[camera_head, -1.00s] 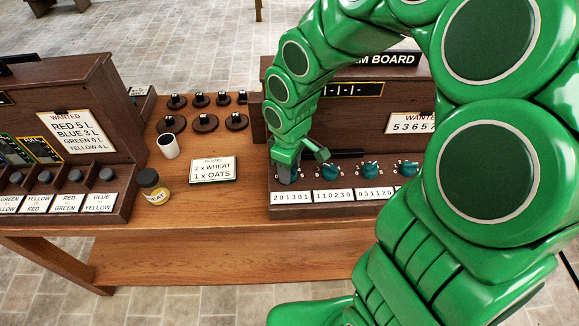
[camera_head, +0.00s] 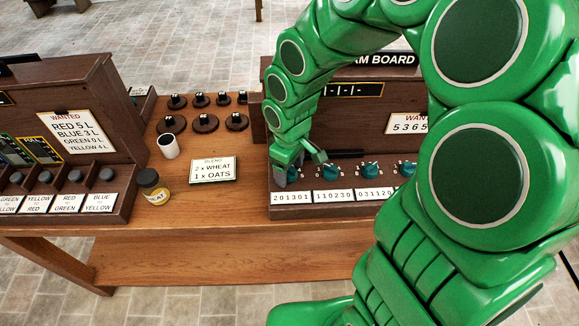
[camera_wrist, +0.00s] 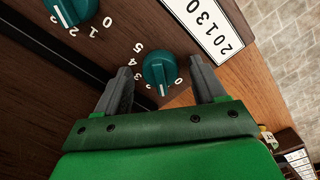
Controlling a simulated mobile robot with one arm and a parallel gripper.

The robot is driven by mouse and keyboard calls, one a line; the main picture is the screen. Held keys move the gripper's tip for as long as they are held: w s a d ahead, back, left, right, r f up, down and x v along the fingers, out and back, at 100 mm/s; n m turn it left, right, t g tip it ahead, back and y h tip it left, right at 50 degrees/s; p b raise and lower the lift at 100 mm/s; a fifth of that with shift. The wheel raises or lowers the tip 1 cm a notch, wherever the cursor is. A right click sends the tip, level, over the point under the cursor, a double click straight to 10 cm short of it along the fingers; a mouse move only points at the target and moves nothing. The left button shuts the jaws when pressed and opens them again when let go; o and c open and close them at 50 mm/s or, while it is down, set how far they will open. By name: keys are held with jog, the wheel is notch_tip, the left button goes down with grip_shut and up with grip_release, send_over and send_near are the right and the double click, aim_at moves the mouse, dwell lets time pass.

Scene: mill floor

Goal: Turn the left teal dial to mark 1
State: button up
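The left teal dial (camera_wrist: 160,70) is on the wooden panel above the 201301 card (camera_head: 291,198). In the wrist view it sits between the two grey fingers of my gripper (camera_wrist: 162,75), with a narrow gap showing on each side. My gripper is open around it. The dial's white pointer line faces my palm, just past the 0 label; the number at its tip is not readable. Labels 5 and 4 show on the other side. In the head view my gripper (camera_head: 286,172) mostly hides this dial.
A second teal dial (camera_head: 330,172) stands close to the right, above the 110230 card (camera_head: 333,196), with more dials beyond. A wheat jar (camera_head: 152,187), a white cup (camera_head: 168,146) and a blend card (camera_head: 213,170) are on the table to the left.

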aim_at(292, 170)
jog(key=shift+r, duration=0.15)
notch_tip(292, 170, up, 7)
jog(key=shift+f, duration=0.15)
jog(key=shift+r, duration=0.4)
jog(key=shift+s, duration=0.1)
dwell(0.5)
jog(key=shift+s+d+r, duration=0.2)
jog(key=shift+d, duration=0.1)
jog(key=s+d+r+m, duration=0.2)
jog(key=s+d+m, duration=0.1)
jog(key=s, duration=0.4)
jog(key=s+d+r+m+g, duration=0.1)
jog(key=s+d+r+m, duration=0.2)
jog(key=s, duration=0.5)
jog(key=s+d+r+m, duration=0.2)
jog(key=s+d+m, duration=0.2)
jog(key=s+d, duration=0.2)
jog(key=shift+s+r+m+g, duration=0.15)
jog(key=shift+s+m+g, duration=0.25)
jog(key=shift+s, duration=0.85)
